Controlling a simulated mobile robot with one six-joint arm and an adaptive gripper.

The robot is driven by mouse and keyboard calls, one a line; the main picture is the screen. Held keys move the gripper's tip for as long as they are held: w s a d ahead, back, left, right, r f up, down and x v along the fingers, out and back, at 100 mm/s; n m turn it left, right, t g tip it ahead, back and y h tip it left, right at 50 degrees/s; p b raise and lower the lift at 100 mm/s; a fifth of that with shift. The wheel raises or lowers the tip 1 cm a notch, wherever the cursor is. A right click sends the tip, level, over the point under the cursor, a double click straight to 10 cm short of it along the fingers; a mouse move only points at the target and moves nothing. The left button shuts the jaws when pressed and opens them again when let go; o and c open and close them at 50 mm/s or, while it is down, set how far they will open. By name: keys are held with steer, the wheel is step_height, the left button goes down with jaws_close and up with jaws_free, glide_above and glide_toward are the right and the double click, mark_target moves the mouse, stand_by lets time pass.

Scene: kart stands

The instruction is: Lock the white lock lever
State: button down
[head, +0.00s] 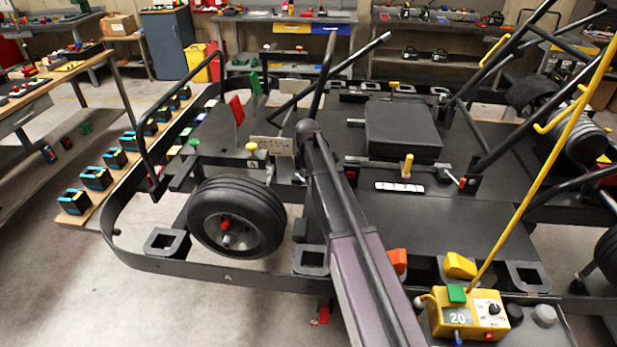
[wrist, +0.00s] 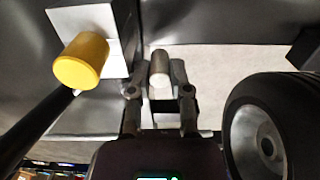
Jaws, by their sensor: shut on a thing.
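In the wrist view, my gripper (wrist: 159,88) has its two fingers on either side of a pale, whitish cylinder, the white lock lever (wrist: 160,66). The fingers are shut on it. Its rounded top shows between the fingertips, and its lower part is partly hidden by the fingers. In the head view my arm runs up the middle of the picture. I cannot make out the fingers or the white lever there.
A yellow knob (wrist: 81,60) on a light plate stands left of my gripper in the wrist view. A black tyre (wrist: 262,125) is close on the right. In the head view, a kart wheel (head: 237,217) and a yellow control box (head: 463,318) flank my arm.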

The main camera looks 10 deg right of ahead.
steer(key=a+m, duration=0.1)
steer(key=m, duration=0.2)
steer(key=a+m, duration=0.1)
steer(key=m, duration=0.1)
steer(key=shift+s+a, duration=0.3)
steer(key=shift+w+a+m, duration=0.1)
steer(key=shift+a+m, duration=0.45)
steer(key=shift+m, duration=0.55)
steer(key=shift+w+a+m, duration=0.1)
steer(key=shift+a+m, duration=0.45)
steer(key=shift+m, duration=0.55)
steer(key=c, duration=0.6)
jaws_free()
steer(key=shift+o, duration=0.2)
steer(key=shift+s, duration=0.15)
steer(key=s+d+m, duration=0.1)
steer(key=s, duration=0.8)
steer(key=s+d+m, duration=0.2)
steer(key=s, duration=0.7)
steer(key=s+d+m, duration=0.2)
steer(key=s, duration=0.8)
steer(key=shift+s+d, duration=0.1)
steer(key=shift+d, duration=0.05)
